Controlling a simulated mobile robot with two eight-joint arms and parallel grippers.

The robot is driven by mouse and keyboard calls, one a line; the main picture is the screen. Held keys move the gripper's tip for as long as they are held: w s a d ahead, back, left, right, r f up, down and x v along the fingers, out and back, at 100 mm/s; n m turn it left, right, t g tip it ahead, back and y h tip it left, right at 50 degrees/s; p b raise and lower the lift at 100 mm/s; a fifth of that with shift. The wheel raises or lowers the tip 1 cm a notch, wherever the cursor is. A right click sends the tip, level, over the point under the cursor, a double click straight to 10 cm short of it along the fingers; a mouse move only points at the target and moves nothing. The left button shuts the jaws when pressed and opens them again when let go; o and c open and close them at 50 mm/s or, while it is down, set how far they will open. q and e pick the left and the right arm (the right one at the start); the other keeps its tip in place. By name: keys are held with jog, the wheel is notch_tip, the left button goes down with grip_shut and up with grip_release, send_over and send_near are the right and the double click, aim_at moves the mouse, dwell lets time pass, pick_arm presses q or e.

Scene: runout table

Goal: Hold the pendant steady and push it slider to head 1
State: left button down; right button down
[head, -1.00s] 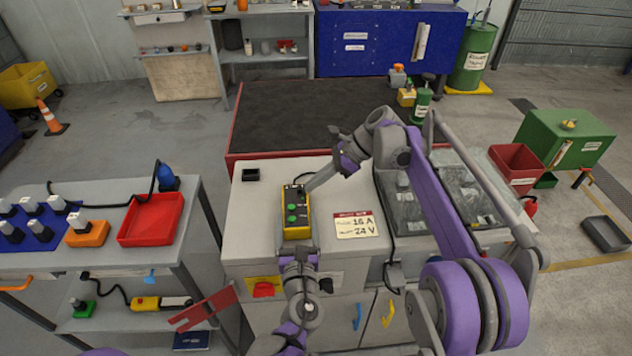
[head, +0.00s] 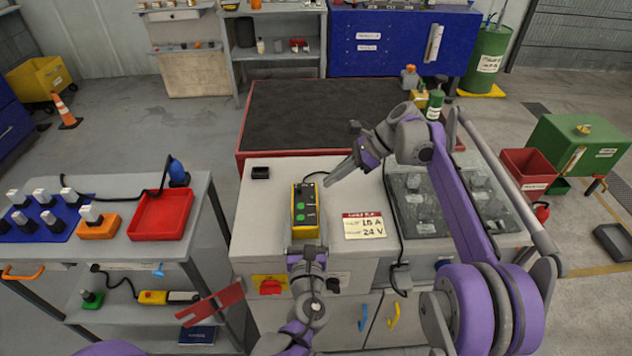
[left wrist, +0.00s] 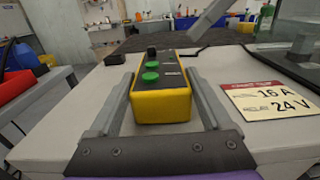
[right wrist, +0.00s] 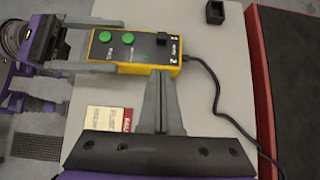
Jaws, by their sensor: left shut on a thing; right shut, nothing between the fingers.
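The pendant (head: 305,212) is a yellow box with a black face and two green buttons, lying on the grey cabinet top. My left gripper (head: 304,240) is shut on its near end, a finger along each side, as the left wrist view (left wrist: 160,105) shows. The black slider (right wrist: 162,39) is at the pendant's far end, beside small 1 and 2 marks; it sits toward the upper edge in the right wrist view. My right gripper (head: 327,183) is shut and empty, its tips just right of the pendant's far end. I cannot tell whether they touch the pendant.
A label card (head: 364,225) reading 16 A, 24 V lies right of the pendant. A cable (right wrist: 215,85) leaves its far end. A small black box (head: 261,172) stands at the back left, and a clear-covered case (head: 425,205) is on the right.

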jog(key=v, duration=0.8)
pick_arm(q)
grip_release()
